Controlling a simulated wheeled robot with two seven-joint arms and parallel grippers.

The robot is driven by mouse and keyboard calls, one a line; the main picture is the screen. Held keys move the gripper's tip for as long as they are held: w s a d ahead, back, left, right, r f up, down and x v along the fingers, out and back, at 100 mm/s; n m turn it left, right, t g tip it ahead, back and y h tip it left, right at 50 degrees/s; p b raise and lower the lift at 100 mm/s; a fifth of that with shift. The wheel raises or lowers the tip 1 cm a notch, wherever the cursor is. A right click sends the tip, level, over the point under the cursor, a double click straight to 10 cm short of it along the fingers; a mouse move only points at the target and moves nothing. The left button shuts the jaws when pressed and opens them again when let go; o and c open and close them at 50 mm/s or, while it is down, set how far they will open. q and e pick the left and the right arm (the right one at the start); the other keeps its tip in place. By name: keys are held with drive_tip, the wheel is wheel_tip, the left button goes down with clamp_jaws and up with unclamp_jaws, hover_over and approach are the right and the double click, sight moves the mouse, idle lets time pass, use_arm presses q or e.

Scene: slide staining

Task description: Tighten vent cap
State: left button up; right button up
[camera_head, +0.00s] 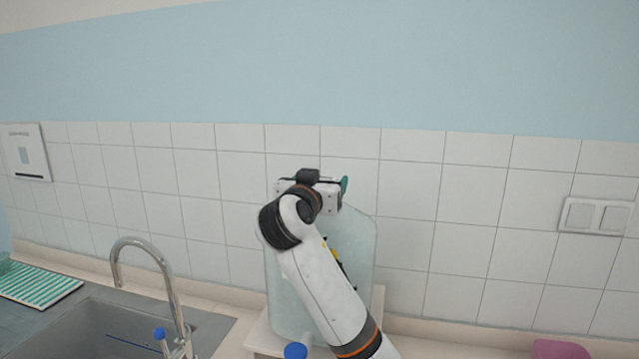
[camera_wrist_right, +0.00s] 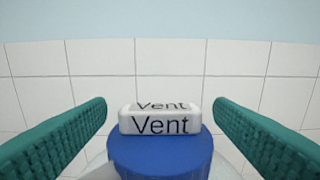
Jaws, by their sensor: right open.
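In the right wrist view, the vent cap (camera_wrist_right: 160,155) is a round blue cap with a white bar across its top that reads "Vent". My right gripper (camera_wrist_right: 160,122) is open, with one green finger on each side of the cap and a clear gap to both. In the head view, a large translucent container (camera_head: 358,240) stands against the tiled wall, partly behind my right arm. My right gripper (camera_head: 343,187) is at the container's top, and only a bit of green finger shows. The vent cap is hidden there. My left gripper is not in view.
The container stands on a pale stand (camera_head: 262,338) on the counter. A sink (camera_head: 110,325) with a curved metal faucet (camera_head: 165,265) is at the left. A striped green mat (camera_head: 38,284) lies farther left. A pink object (camera_head: 560,349) is at the lower right.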

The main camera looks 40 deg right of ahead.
drive_tip(key=shift+s+a, duration=0.1)
drive_tip(key=b+v, duration=0.4)
drive_tip(key=v, duration=0.8)
